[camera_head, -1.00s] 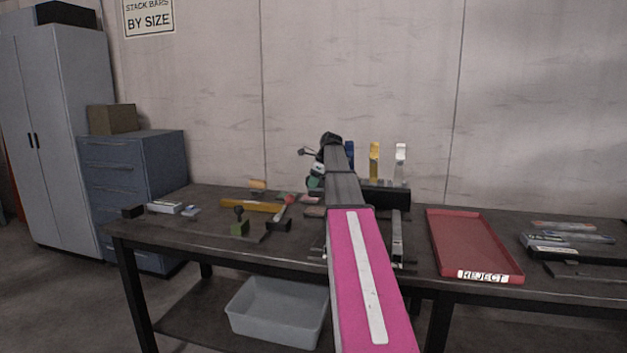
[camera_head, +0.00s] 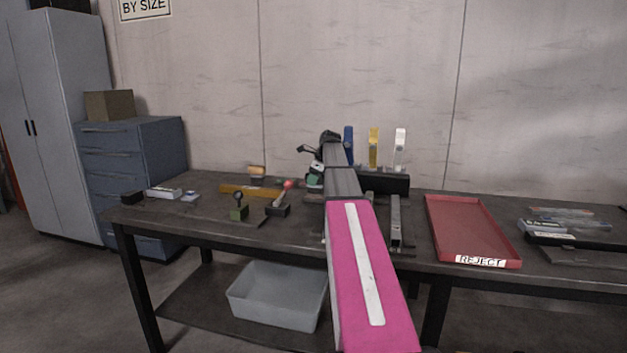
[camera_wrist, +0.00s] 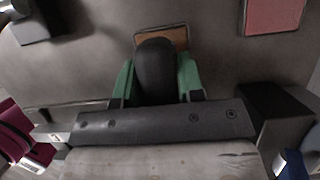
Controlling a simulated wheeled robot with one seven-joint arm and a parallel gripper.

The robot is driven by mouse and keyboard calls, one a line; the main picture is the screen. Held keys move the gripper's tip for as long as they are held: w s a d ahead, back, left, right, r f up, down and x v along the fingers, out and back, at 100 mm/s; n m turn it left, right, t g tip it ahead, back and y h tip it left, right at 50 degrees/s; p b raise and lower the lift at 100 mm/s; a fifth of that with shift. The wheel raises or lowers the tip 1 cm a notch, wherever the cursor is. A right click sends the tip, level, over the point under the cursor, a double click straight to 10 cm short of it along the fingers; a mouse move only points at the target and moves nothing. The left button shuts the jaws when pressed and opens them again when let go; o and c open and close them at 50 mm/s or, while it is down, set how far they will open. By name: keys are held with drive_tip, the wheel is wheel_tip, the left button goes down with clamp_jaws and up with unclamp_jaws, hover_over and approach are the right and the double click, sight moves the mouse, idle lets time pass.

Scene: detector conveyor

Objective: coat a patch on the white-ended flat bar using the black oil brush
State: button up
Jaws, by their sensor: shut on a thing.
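My gripper (camera_head: 315,180) is behind my arm in the head view, over the back of the bench. In the wrist view its green fingers (camera_wrist: 158,85) are shut on the dark rounded handle of the black oil brush (camera_wrist: 156,68). A brown rectangular part shows beyond the handle; I cannot tell whether it belongs to the brush. The white-ended flat bar (camera_head: 400,146) stands upright at the back of the bench, right of the gripper and apart from it. Its lower part is hidden by the black rack (camera_head: 388,184).
Blue-ended (camera_head: 349,142) and yellow-ended (camera_head: 374,146) bars stand beside it. A grey bar (camera_head: 395,222) lies right of my arm. The red reject tray (camera_head: 436,232) is farther right. Small tools and a yellow bar (camera_head: 250,191) lie left. A grey bin (camera_head: 277,303) is below.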

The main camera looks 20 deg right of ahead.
drive_tip(key=shift+f, duration=0.5)
idle(1.2)
drive_tip(key=shift+r, duration=3.5)
drive_tip(key=shift+s, duration=0.1)
